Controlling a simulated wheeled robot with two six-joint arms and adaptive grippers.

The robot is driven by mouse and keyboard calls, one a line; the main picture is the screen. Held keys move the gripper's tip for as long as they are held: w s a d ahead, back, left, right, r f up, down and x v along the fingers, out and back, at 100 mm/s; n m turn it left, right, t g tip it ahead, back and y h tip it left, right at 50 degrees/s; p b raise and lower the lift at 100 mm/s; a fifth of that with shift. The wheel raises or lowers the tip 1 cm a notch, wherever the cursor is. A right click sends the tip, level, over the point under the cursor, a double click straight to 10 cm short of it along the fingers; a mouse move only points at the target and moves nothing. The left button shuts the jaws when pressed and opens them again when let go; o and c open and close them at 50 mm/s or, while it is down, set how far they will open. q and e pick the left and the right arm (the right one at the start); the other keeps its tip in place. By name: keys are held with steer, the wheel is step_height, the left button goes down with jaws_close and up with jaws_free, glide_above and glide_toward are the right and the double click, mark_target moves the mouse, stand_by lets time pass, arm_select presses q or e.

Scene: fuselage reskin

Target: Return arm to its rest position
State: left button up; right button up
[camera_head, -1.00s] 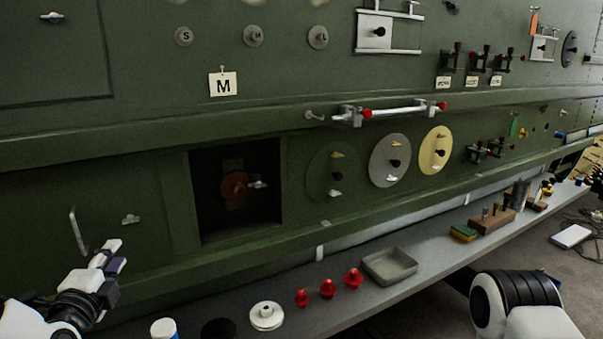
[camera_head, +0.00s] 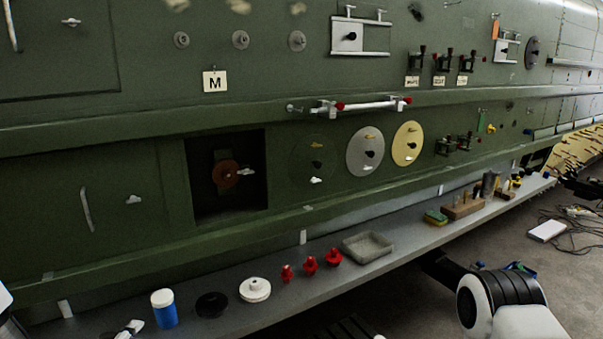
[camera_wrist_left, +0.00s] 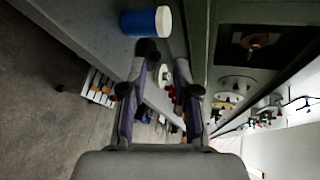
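My left arm shows only in part at the lower left corner of the head view, with the gripper tip (camera_head: 130,328) low at the bottom edge by the shelf. In the left wrist view my left gripper (camera_wrist_left: 165,58) has its two fingers apart with nothing between them. A blue can with a white lid (camera_wrist_left: 145,22) lies beyond the fingertips there, apart from them. My right arm (camera_head: 500,303) is at the lower right of the head view. Its gripper is out of frame.
The green fuselage wall (camera_head: 100,220) has a dark square opening (camera_head: 205,185). The shelf (camera_head: 330,285) below carries the blue can (camera_head: 164,308), a black disc (camera_head: 211,305), a white disc (camera_head: 255,289), red knobs (camera_head: 310,265) and a grey tray (camera_head: 368,247). Floor shows at right.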

arm_select(q)
steer(key=s+d+f+n+g+h+b, duration=0.15)
steer(key=s+f, duration=0.25)
steer(key=f, duration=0.4)
steer(key=s+d+f+g, duration=0.3)
steer(key=s+f, duration=0.2)
steer(key=f, duration=0.3)
steer(key=s+d+f+n+g+b, duration=0.1)
steer(key=s+d+f+g, duration=0.2)
steer(key=f, duration=0.5)
steer(key=s+f+n+g, duration=0.3)
steer(key=s+n, duration=0.5)
steer(key=s+d+f+n+g, duration=0.1)
steer(key=s+f+n+g, duration=0.2)
steer(key=s+n, duration=0.5)
steer(key=shift+s+f+n+g+b, duration=0.25)
steer(key=shift+n+g+b, duration=0.1)
steer(key=shift+n, duration=0.1)
steer(key=shift+d, duration=0.1)
